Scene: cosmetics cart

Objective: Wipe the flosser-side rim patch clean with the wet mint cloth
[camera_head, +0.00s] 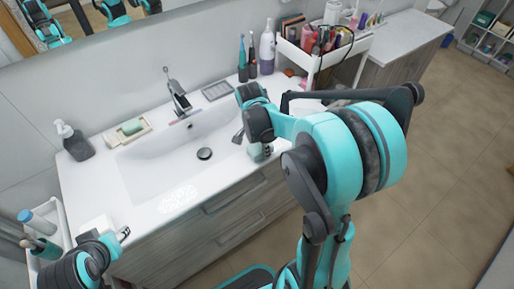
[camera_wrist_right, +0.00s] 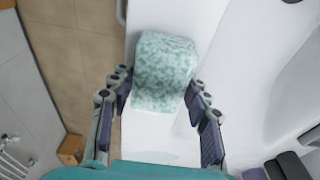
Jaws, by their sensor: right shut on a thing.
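The mint cloth (camera_wrist_right: 165,72) is pale green and mottled. In the right wrist view it lies between the two fingers of my right gripper (camera_wrist_right: 160,92), which is shut on it, over a white surface. In the head view my right gripper (camera_head: 257,145) is at the right end of the sink, and a bit of the cloth (camera_head: 261,153) shows below it. A white, frothy-looking patch (camera_head: 178,197) is on the front-left rim of the sink. I cannot tell whether another patch lies under the cloth. My left gripper (camera_head: 122,235) is low at the left; its opening is unclear.
The white sink (camera_head: 150,165) has a faucet (camera_head: 178,95) at its back. A soap dish (camera_head: 128,130) and dark dispenser (camera_head: 74,140) stand at left. Bottles (camera_head: 266,48) stand at the back right, beside a cosmetics cart (camera_head: 318,62).

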